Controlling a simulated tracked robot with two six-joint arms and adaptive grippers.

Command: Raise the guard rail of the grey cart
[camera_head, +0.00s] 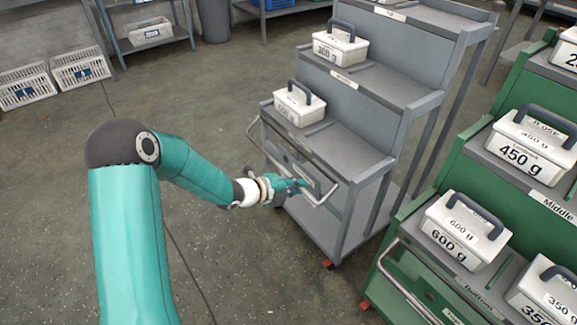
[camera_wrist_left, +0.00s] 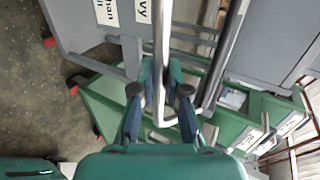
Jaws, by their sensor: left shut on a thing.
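The grey cart (camera_head: 345,150) stands right of centre in the head view, with stepped shelves. Its guard rail (camera_head: 275,160) is a light metal U-shaped bar at the front of the lowest shelf. The rail hangs out in front of the drawer face, at or below the shelf edge. My left gripper (camera_head: 303,184) is shut on the rail near its right-hand bend. In the left wrist view the fingers (camera_wrist_left: 160,80) close around the rail's straight bar (camera_wrist_left: 162,35), close to the bend. The fingers partly hide the bar. My right gripper is not in view.
White boxes with dark handles stand on the grey cart's lower (camera_head: 299,104) and middle (camera_head: 340,46) shelves. A green cart (camera_head: 465,180) with more boxes stands close on the right. White crates (camera_head: 80,68) lie far left. The floor (camera_head: 240,250) before the grey cart is clear.

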